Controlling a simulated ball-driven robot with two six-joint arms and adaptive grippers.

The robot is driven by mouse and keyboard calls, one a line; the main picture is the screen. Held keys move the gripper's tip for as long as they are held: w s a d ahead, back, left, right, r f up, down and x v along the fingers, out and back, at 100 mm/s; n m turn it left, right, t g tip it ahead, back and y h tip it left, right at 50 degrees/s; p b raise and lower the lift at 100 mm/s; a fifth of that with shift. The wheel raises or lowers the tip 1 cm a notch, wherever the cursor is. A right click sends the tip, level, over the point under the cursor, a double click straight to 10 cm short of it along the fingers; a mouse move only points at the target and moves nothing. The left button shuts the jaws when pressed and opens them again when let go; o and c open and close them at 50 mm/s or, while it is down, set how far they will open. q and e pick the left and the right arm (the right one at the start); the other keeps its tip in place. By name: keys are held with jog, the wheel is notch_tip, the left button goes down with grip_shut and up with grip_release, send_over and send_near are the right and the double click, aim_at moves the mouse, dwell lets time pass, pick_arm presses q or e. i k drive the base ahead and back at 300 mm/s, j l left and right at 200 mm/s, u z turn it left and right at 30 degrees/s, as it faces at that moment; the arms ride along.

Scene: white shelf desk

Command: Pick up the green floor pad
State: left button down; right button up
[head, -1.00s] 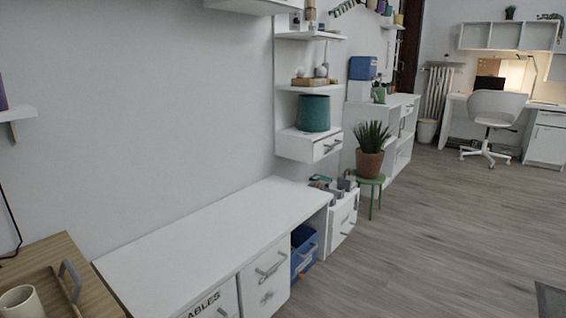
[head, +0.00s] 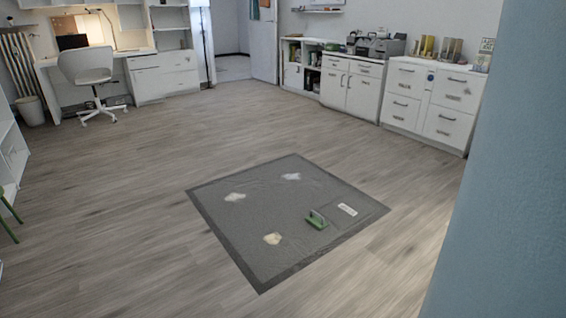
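A small green pad (head: 316,219) with a raised part like a handle lies on a dark grey square mat (head: 262,228) on the floor, toward the mat's right side. A white label (head: 347,209) lies just right of it on the mat. Three pale patches also lie on the mat: one at its left (head: 235,197), one near its back (head: 291,176) and one toward its front (head: 272,238). Neither of my grippers shows in the head view.
Open wooden floor surrounds the mat. A blue-grey wall face (head: 504,200) stands close at the right. White cabinets (head: 350,87) and a drawer unit (head: 429,105) line the back right. A white chair (head: 86,66) stands by a desk at the back left.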

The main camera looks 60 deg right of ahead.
aim_at(316, 221)
jog(key=z, duration=2.2)
jog(key=i+j+z, duration=0.15)
jog(key=i, duration=0.25)
jog(key=i+j+z, duration=0.1)
jog(key=i+j, duration=0.3)
jog(key=i+j+z, duration=0.15)
jog(key=i+j, duration=0.2)
jog(key=i+j+z, duration=0.1)
jog(key=i+j, duration=0.3)
jog(key=i+j+z, duration=0.15)
jog(key=i+j, duration=0.2)
jog(key=i+j+z, duration=0.15)
jog(key=i+j, duration=0.15)
jog(key=j, duration=0.25)
jog(key=i+j+z, duration=0.1)
jog(key=i+j, duration=0.2)
jog(key=j, duration=0.2)
jog(key=i+j+z, duration=0.15)
jog(key=j, duration=0.4)
jog(key=i, duration=0.1)
